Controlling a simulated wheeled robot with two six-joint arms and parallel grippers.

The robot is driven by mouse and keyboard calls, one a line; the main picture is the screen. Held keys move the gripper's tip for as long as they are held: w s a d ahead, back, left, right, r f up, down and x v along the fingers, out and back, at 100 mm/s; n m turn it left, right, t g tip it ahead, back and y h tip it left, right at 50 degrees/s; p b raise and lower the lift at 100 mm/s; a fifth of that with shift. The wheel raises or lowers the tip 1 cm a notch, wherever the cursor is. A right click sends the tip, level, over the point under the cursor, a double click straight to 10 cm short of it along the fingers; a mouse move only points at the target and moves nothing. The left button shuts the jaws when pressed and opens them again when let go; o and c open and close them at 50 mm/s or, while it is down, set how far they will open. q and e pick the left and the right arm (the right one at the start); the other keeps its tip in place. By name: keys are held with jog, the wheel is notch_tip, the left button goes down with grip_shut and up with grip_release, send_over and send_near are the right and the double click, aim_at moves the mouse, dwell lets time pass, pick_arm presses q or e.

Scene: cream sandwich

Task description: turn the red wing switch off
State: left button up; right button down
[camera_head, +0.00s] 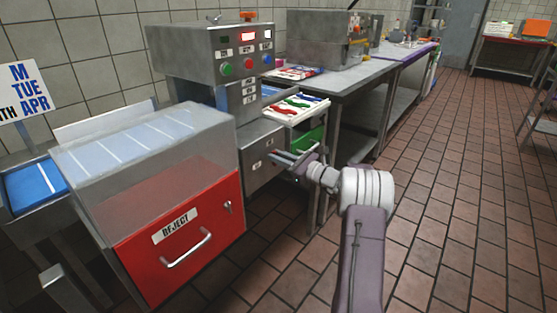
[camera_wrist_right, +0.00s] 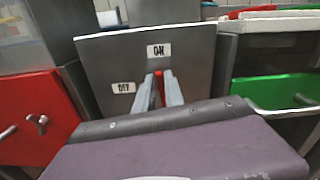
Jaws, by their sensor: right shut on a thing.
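The red wing switch (camera_wrist_right: 161,92) shows as a narrow red strip between my right gripper's fingers in the right wrist view. It sits on a grey metal panel (camera_wrist_right: 205,65). An ON label (camera_wrist_right: 160,50) is above it and an OFF label (camera_wrist_right: 123,88) is to its left. My right gripper (camera_wrist_right: 160,80) is shut on the switch. In the head view the right gripper (camera_head: 283,160) reaches the panel (camera_head: 258,143) from the right, and the switch cannot be made out there. The switch's exact angle is mostly hidden by the fingers. My left gripper is not in view.
A red REJECT bin (camera_head: 190,225) with a bar handle stands left of the panel. A green drawer front (camera_wrist_right: 270,90) is close on the right. Above is a control box (camera_head: 215,55) with buttons and a lit red display. Open tiled floor (camera_head: 450,170) lies right.

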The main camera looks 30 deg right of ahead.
jog(key=n+b, duration=0.4)
jog(key=b, duration=0.2)
jog(key=f+n+b, duration=0.1)
jog(key=n+b, duration=0.4)
jog(key=a+f+n+b, duration=0.1)
jog(key=n+b, duration=0.4)
jog(key=b, duration=0.1)
jog(key=shift+s+a+b, duration=0.1)
jog(key=shift+s+b, duration=0.15)
jog(key=shift+b, duration=0.05)
jog(key=shift+r+n+b, duration=0.15)
jog(key=shift+n+b, duration=1.15)
jog(key=shift+b, duration=0.05)
jog(key=shift+r, duration=0.1)
jog(key=c, duration=1.5)
grip_release()
